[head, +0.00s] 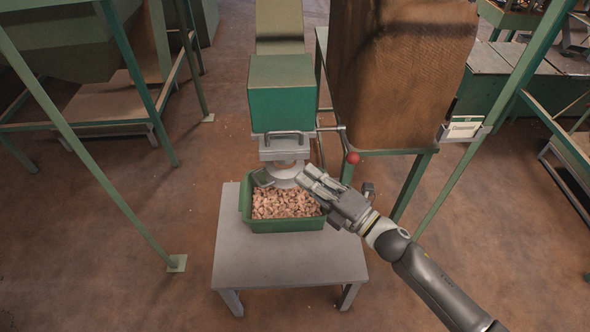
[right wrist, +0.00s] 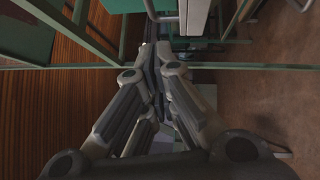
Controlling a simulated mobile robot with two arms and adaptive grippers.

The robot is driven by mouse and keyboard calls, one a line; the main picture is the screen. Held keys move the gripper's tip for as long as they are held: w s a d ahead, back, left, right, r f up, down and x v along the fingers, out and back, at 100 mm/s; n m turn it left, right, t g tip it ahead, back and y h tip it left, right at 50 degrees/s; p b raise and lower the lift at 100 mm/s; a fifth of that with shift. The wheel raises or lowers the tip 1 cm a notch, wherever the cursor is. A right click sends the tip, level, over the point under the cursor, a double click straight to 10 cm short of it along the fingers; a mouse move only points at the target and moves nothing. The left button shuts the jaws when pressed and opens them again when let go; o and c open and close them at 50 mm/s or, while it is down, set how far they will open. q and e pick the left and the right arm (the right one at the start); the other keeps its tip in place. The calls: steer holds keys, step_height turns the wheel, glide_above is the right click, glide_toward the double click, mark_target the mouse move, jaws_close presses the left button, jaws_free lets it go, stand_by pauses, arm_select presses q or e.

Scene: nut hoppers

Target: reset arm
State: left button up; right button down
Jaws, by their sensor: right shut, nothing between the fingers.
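My right gripper (head: 316,184) reaches in from the lower right in the head view. It is over the right back edge of a green bin (head: 284,226) and close to the hopper outlet (head: 285,170). Its fingers are closed together with nothing between them, as the right wrist view (right wrist: 162,62) also shows. The bin is full of nuts (head: 283,203) and stands on a grey table (head: 290,261). My left gripper is not in view.
A green machine box (head: 283,95) stands above the outlet. A large brown hopper (head: 400,70) and green frame legs (head: 411,187) stand on the right.

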steer(key=s+d+f+m+g+h, duration=0.1)
steer(key=s+d+f+m+h, duration=0.3)
steer(key=f, duration=0.7)
steer(key=s+d+f+m+g+h, duration=0.1)
steer(key=d+f+m+h, duration=0.35)
steer(key=f, duration=0.75)
steer(key=s+d+f+m+h, duration=0.3)
steer(key=d+f+m, duration=0.4)
steer(key=f, duration=0.4)
steer(key=s+d+f+m+g+h, duration=0.25)
steer(key=s+f+m+g, duration=0.25)
steer(key=s+f, duration=0.8)
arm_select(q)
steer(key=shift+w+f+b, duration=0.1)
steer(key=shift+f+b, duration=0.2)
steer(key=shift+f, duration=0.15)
arm_select(e)
steer(key=s+f+m+g, duration=0.2)
steer(key=s+f, duration=0.2)
steer(key=s, duration=0.8)
steer(key=s+f+m+g, duration=0.3)
steer(key=s+f, duration=0.1)
steer(key=s, duration=0.7)
steer(key=shift+s+a+f+m+g, duration=0.25)
steer(key=shift+s+f+m+g, duration=0.05)
steer(key=shift+s+f+m, duration=0.05)
